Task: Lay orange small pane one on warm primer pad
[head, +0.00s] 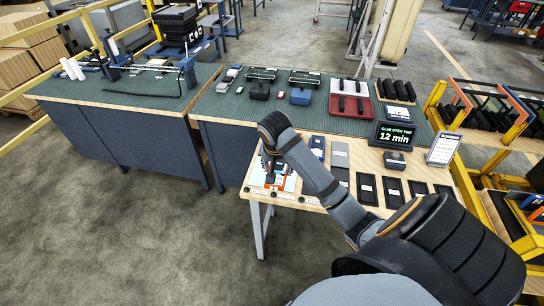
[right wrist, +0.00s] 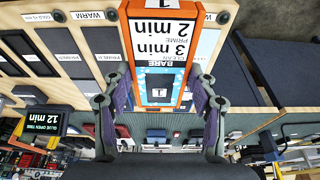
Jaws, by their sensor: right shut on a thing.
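The orange small pane (right wrist: 131,50), an orange-rimmed frame, sits between the fingers of my right gripper (right wrist: 155,90) in the right wrist view. The fingers press on its two long sides. A card reading BARE, 3 min and 2 min shows inside the rim. In the head view my right gripper (head: 276,168) is over the left end of the wooden table, with orange showing (head: 290,184) beside it. A WARM label (right wrist: 88,15) shows in the wrist view above a grey pad (right wrist: 102,45); I cannot tell for sure which pad it names. My left gripper is out of view.
Several dark pads (head: 392,190) lie along the wooden table's front. A timer sign (head: 393,136) reading 12 min and a white placard (head: 444,149) stand at its right. Behind is a green-topped bench (head: 235,108) with trays and small parts. Open floor lies left of the table.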

